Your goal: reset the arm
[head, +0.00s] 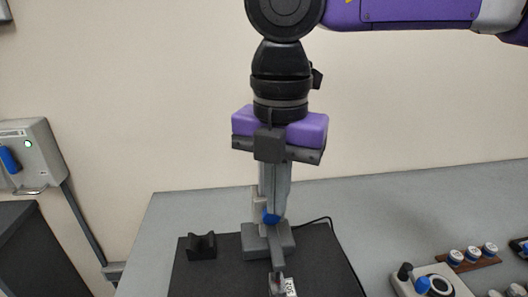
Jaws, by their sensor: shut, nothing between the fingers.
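My gripper (270,150) hangs pointing down from my arm at the upper middle of the head view. It has a purple body with dark grey parts below, and its fingers are shut with nothing between them. Below it in the picture stands a grey instrument stand with an upright column (274,188), a blue knob (270,217) and a block base (283,240). My gripper overlaps the column's top, so that part is hidden. I cannot tell how far apart they are in depth.
The stand and a black cradle (201,246) are on a dark mat (205,280) on the grey bench (385,210). At right are a dial device (440,284) and a brown rack (474,262) of small round pieces. A wall box (32,150) hangs at left. The bench behind the rack is clear.

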